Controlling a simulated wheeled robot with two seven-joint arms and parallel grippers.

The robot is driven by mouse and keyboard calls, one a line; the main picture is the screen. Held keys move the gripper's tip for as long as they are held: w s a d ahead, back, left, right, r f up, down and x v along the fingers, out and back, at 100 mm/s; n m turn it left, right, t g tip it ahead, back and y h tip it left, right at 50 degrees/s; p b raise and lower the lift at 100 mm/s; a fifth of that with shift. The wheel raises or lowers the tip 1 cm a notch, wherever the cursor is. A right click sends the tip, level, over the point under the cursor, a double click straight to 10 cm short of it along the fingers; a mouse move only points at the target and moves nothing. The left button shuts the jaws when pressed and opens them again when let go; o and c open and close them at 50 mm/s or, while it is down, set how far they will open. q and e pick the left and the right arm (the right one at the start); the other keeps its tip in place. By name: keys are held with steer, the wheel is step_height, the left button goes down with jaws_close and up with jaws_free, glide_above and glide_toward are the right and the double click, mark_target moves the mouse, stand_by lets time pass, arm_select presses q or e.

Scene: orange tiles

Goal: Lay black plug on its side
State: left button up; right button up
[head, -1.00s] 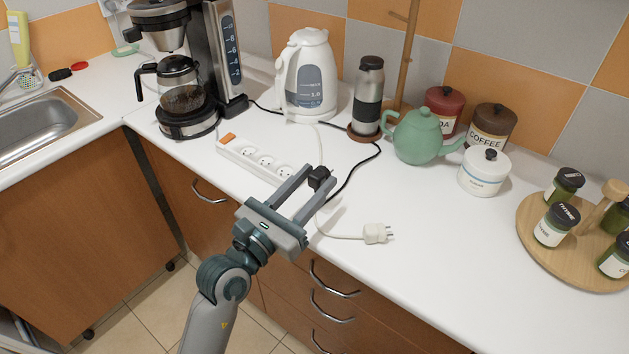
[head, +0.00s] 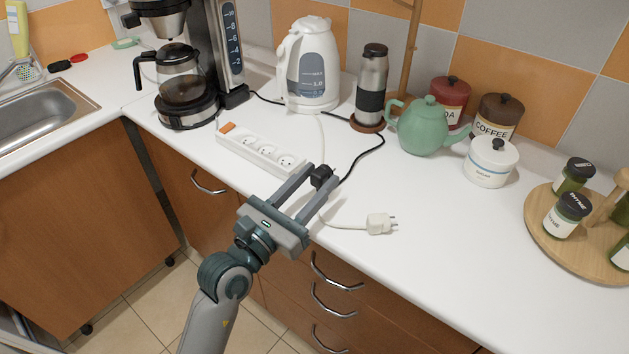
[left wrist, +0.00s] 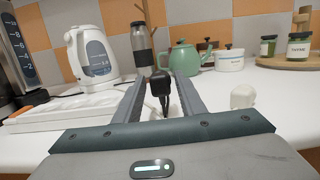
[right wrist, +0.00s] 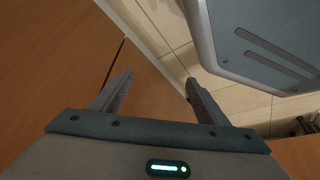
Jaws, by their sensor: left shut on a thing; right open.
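The black plug (head: 321,176) is between the fingertips of my left gripper (head: 318,180), with its black cord running back across the counter. My left gripper is shut on it, just right of the power strip's near end. In the left wrist view the plug (left wrist: 160,84) shows between the two fingers, cord trailing away from it. I cannot tell whether the plug touches the counter. My right gripper (right wrist: 155,90) is open and empty in its wrist view, facing the wooden cabinet front and tiled floor; it does not show in the head view.
A white power strip (head: 262,150) lies left of the plug, and a white plug (head: 378,224) with its cord lies to the right. Behind stand a kettle (head: 311,70), a steel tumbler (head: 372,85) and a green teapot (head: 425,128). The counter's front right is clear.

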arm_select(q)
steer(key=shift+f+b, duration=0.75)
steer(key=shift+f, duration=0.15)
steer(key=shift+f+b, duration=0.3)
steer(key=shift+f, duration=0.05)
steer(key=shift+f+b, duration=0.45)
steer(key=shift+b, duration=0.05)
steer(key=shift+f, duration=0.25)
arm_select(e)
steer(key=shift+s+d+r+g+h, duration=0.2)
steer(key=shift+s+d+g+h, duration=0.1)
steer(key=shift+s+d+g, duration=0.85)
steer(key=shift+w+d, duration=0.1)
steer(key=shift+w, duration=0.05)
arm_select(q)
steer(key=o, duration=1.2)
steer(key=shift+o, duration=0.2)
